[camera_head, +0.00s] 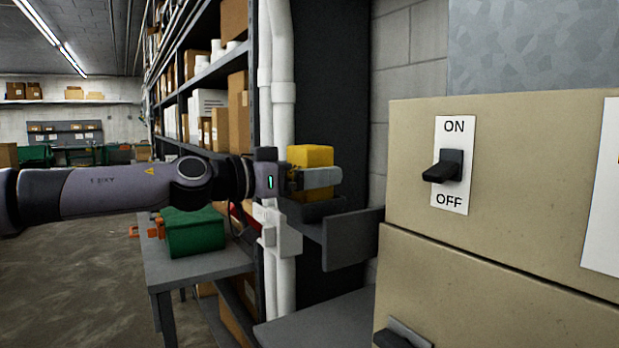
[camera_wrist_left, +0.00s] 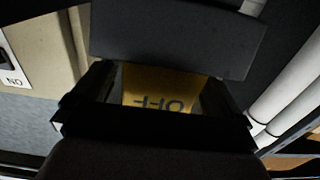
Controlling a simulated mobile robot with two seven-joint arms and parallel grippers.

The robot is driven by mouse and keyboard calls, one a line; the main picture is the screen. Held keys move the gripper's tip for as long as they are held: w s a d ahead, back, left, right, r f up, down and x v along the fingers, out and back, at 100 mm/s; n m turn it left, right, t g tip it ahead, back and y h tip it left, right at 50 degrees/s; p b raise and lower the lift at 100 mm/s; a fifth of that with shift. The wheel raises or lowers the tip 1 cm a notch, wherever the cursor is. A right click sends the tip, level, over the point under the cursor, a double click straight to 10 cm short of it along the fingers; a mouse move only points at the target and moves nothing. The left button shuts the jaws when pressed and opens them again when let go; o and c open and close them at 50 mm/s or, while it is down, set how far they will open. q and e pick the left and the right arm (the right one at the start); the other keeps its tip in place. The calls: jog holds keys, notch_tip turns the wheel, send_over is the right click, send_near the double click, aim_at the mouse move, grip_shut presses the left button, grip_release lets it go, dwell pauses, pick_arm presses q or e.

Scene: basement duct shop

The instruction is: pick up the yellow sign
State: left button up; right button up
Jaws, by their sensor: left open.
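The yellow sign (camera_head: 310,155) is a small yellow block in the middle of the head view, above a dark grey shelf bracket. In the left wrist view the sign (camera_wrist_left: 158,82) shows upside-down "OFF" lettering. My left gripper (camera_head: 318,179) reaches in from the left at the sign, with one finger across its near side. The far finger is hidden there. In the wrist view the sign lies between the two open fingers, with a dark gap at the right. Its lower part is hidden. My right gripper is not in view.
A beige cabinet (camera_head: 490,240) with a black ON/OFF switch (camera_head: 445,166) stands close at the right. White pipes (camera_head: 283,105) and shelving with boxes stand behind the gripper. A green box (camera_head: 195,232) sits on a grey table (camera_head: 200,265). Floor is free at the lower left.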

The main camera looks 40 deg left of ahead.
pick_arm(q)
jog(key=shift+x, duration=1.15)
jog(key=c, duration=1.1)
jog(key=shift+r, duration=0.1)
